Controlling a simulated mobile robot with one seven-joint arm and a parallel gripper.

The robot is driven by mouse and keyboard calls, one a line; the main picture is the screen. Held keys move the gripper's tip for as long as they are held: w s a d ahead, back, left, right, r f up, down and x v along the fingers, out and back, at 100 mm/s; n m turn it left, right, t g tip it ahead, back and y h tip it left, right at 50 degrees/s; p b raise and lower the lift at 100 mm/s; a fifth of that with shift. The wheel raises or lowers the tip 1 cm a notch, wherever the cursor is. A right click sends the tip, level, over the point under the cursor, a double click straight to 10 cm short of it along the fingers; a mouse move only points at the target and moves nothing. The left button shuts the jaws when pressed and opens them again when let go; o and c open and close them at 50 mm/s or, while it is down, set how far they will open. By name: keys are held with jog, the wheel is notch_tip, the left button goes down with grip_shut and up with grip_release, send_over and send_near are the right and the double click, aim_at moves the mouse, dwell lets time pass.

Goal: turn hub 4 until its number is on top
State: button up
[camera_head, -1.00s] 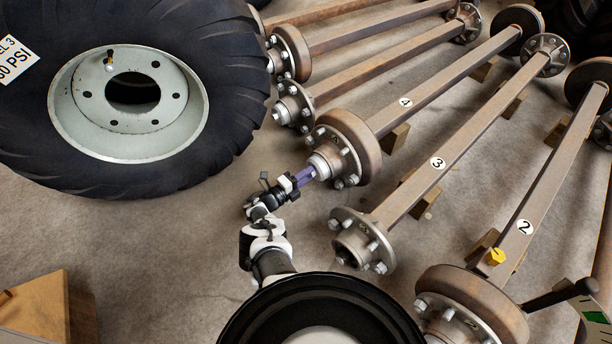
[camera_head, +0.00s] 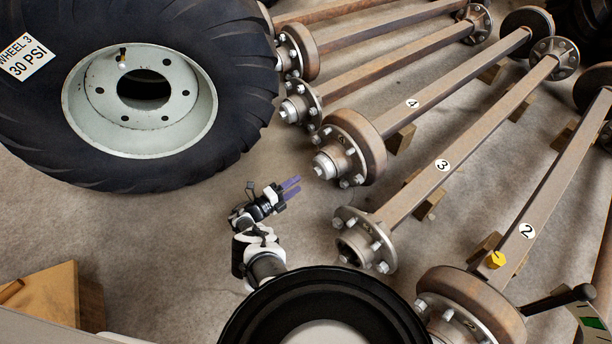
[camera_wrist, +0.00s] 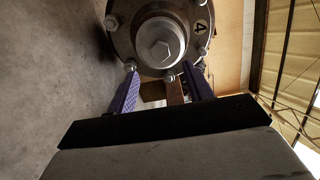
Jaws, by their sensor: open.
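Hub 4 (camera_head: 327,160) is the rusty hub with a ring of bolts at the near end of the axle labelled 4. It fills the top of the wrist view (camera_wrist: 157,45), with its hexagonal centre cap facing me. The number 4 on its flange shows near the upper rim in the head view. In the wrist view it sits right of the cap, on the side of the roof, slightly towards the picture's top. My gripper (camera_head: 293,186) has purple fingers, open and empty, a short gap to the lower left of the hub.
The axle with hub 3 (camera_head: 362,240) lies just right of my gripper, and hub 2 (camera_head: 470,305) is nearer. A large wheel (camera_head: 68,100) lies at the upper left. A wooden block (camera_head: 50,290) is at the lower left. Bare floor lies left of my gripper.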

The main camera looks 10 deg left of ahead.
jog(key=v, duration=0.6)
dwell(0.4)
